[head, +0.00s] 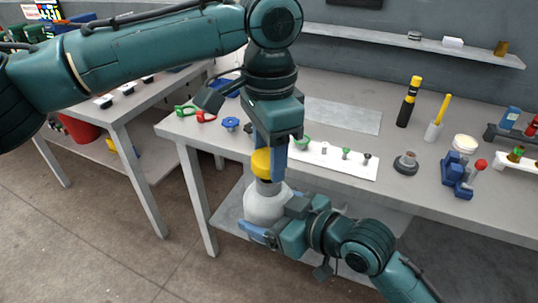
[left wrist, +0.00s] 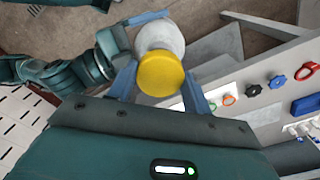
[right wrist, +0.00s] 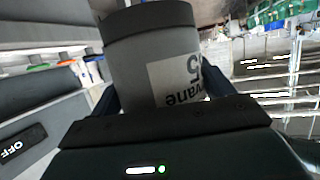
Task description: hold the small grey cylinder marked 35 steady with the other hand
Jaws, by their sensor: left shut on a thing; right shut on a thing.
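The small grey cylinder (head: 265,204) is upright in the air in front of the table's edge, with a yellow cap (head: 261,164) on top. My right gripper (head: 270,218) comes from the lower right and is shut around its body. My left gripper (head: 272,160) points down from above, its blue fingers on either side of the cap. The left wrist view shows the yellow cap (left wrist: 160,74) between the fingers. In the right wrist view the grey body (right wrist: 150,55) fills the grip; its white label shows upside down and only partly, so the full marking cannot be read.
The grey table (head: 460,218) carries a white strip (head: 330,161) with small valve parts, a black-and-yellow cylinder (head: 408,102) and a blue-and-red fitting (head: 460,175). A lower shelf (head: 228,215) lies under the table. A second table (head: 135,108) stands at left.

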